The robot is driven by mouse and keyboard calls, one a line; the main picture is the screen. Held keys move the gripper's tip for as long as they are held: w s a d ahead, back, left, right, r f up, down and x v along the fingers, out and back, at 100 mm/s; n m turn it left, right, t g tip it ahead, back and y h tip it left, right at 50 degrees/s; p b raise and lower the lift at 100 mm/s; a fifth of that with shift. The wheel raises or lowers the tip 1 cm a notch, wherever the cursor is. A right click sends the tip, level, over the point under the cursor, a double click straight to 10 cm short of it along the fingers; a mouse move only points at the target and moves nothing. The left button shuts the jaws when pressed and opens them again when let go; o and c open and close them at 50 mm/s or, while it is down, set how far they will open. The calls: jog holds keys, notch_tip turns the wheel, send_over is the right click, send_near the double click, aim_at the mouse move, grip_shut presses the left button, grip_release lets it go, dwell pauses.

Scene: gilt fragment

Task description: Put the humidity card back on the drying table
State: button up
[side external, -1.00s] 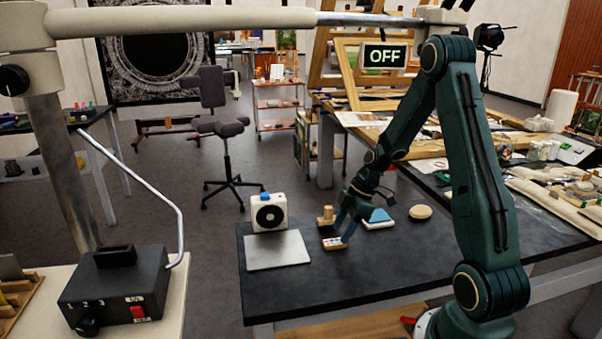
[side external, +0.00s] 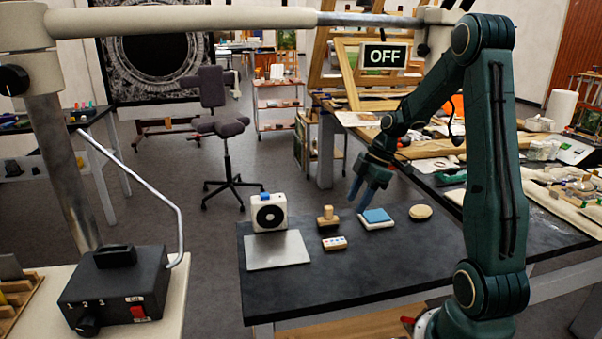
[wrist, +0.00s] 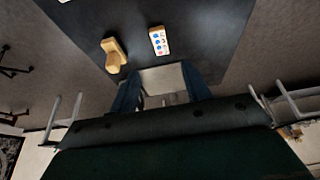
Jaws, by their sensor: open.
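The humidity card (side external: 334,243), a small pale piece with blue dots and a wooden edge, lies flat on the dark table top (side external: 330,290). In the wrist view the card (wrist: 159,41) lies ahead of my fingers with blue and reddish dots showing, apart from them. My gripper (side external: 361,200) is above the table's far edge, up and to the right of the card. The wrist view shows its two blue fingers (wrist: 162,90) spread apart, with nothing seen held between them.
A wooden knobbed block (side external: 328,219) stands just behind the card. A blue-topped white pad (side external: 377,217) and round tan disc (side external: 420,212) are to the right. A grey plate (side external: 278,250) and white fan box (side external: 269,214) are left. The table's front is clear.

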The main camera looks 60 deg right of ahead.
dwell(0.3)
jog(key=s+a+r+m+h, duration=0.1)
jog(key=a+r+m, duration=0.1)
jog(key=a+r, duration=0.4)
jog(key=s+a+r+m+h, duration=0.1)
jog(key=a+r, duration=0.3)
jog(key=a, duration=0.4)
jog(key=s+a+r+m+t, duration=0.1)
jog(key=s+a+m, duration=0.2)
jog(key=s+a, duration=0.1)
jog(key=s+a+r+m+t+h, duration=0.1)
jog(key=s+a+r+m, duration=0.1)
jog(key=s+a, duration=0.3)
jog(key=shift+s+a+r+m, duration=0.3)
jog(key=shift+s+m, duration=0.2)
jog(key=shift+s, duration=0.55)
